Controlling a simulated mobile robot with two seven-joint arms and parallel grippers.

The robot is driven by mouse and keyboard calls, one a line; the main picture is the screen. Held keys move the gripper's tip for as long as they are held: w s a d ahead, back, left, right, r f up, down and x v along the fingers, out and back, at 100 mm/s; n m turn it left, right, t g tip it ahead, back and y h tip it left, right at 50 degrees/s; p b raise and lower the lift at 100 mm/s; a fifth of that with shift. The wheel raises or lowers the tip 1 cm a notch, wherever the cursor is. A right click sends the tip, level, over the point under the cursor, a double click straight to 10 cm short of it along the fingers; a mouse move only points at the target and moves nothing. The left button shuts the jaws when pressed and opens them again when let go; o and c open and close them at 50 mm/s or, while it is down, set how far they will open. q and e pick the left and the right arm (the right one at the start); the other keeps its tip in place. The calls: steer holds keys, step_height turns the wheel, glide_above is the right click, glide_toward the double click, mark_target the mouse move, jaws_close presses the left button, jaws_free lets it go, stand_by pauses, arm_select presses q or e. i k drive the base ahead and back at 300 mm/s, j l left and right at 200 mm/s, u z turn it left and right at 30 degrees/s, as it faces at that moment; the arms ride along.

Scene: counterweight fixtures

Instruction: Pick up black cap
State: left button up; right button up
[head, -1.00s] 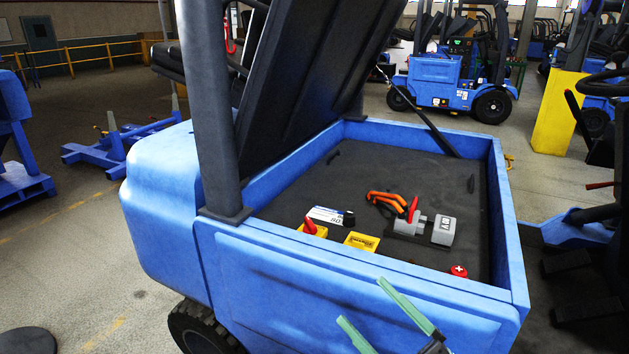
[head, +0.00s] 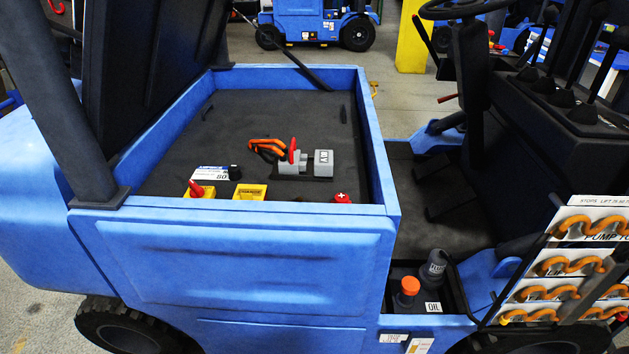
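A small black cap (head: 235,172) stands upright in the open blue compartment, beside a white label card (head: 210,173). A dark grey cap-like piece with pale lettering (head: 433,268) stands in a low black tray (head: 457,298) by the footwell, with an "OIL" label in front. I cannot tell which of these two the task means. Neither of my grippers shows in the head view now.
The blue compartment wall (head: 250,209) rises in front of the small cap. Nearby are a yellow holder (head: 249,192), a red knob (head: 342,198) and a grey connector (head: 292,163) with orange cables. An orange-topped piece (head: 409,286) stands beside the grey one. Orange hooks (head: 590,227) hang at right.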

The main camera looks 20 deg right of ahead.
mark_target(234, 170)
steer(key=z, duration=0.65)
steer(key=j+z, duration=0.35)
steer(key=k+j+z, duration=0.1)
steer(key=j+z, duration=0.2)
steer(key=j, duration=0.25)
